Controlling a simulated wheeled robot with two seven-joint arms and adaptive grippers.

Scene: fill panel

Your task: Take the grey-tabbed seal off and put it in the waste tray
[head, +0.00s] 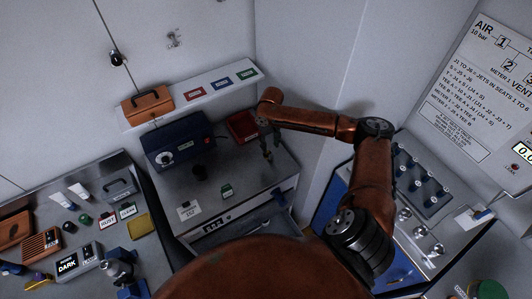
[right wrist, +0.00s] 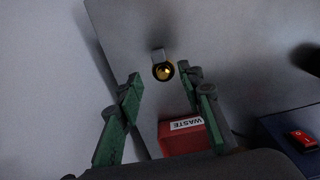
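In the right wrist view a small round gold piece with a dark rim (right wrist: 163,71) has a grey tab (right wrist: 158,54) at its upper edge; it looks like the grey-tabbed seal. It shows against the grey surface, in line with the gap between my right fingertips (right wrist: 160,82). The fingers are apart, and I see no contact with the seal. The red waste tray, labelled WASTE (right wrist: 182,142), shows lower between the fingers. In the head view my right gripper (head: 267,150) points down over the grey bench, right of the red tray (head: 242,127). My left gripper is not in view.
A blue box with a dial (head: 176,146) stands left of the red tray. A shelf (head: 186,92) runs behind. A valve panel (head: 420,190) stands at the right.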

